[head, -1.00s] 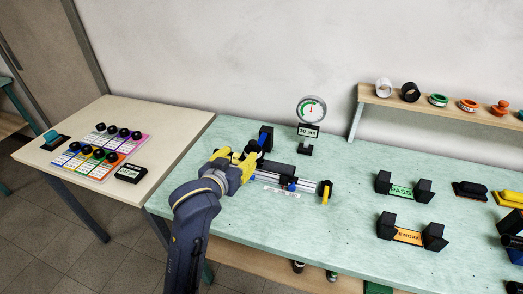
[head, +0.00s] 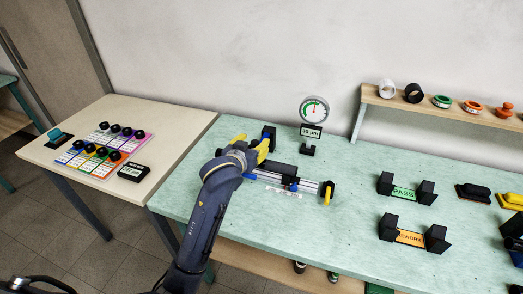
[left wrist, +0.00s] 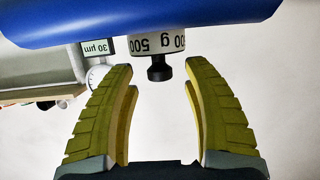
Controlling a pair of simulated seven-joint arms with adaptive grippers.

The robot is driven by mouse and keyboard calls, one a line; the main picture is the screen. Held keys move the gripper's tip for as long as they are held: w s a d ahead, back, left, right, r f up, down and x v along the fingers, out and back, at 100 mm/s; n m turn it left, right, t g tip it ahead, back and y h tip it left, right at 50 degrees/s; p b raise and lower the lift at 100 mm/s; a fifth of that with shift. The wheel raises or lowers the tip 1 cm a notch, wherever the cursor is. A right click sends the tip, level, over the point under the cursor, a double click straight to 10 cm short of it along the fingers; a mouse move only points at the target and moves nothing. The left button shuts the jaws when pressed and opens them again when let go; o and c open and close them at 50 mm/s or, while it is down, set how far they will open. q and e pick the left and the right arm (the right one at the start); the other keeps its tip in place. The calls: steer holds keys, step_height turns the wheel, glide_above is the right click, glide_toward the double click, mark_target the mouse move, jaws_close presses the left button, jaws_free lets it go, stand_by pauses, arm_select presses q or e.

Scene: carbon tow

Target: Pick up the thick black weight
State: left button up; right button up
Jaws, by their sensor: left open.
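My left gripper (head: 252,144) is open over the left end of the rail fixture (head: 300,183) on the green bench. In the left wrist view its yellow fingers (left wrist: 160,95) stand on either side of a small black knob (left wrist: 158,70), with a gap on both sides. The knob joins a body with a white band marked 500 (left wrist: 155,43), partly hidden by a large blue part (left wrist: 140,18). I cannot tell whether this body is the thick black weight. A black block (head: 285,171) sits on the fixture. My right gripper is not seen.
A dial gauge (head: 314,109) with a 30 µm display (head: 311,132) stands behind the fixture. PASS (head: 402,193) and REWORK (head: 410,238) stands are to the right. A shelf (head: 440,107) holds rolls. Coloured cards with black knobs (head: 113,130) lie on the left table.

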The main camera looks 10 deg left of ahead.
arm_select(q)
steer(key=shift+w+f, duration=0.25)
steer(key=shift+w, duration=0.4)
steer(key=shift+c, duration=0.3)
jaws_close()
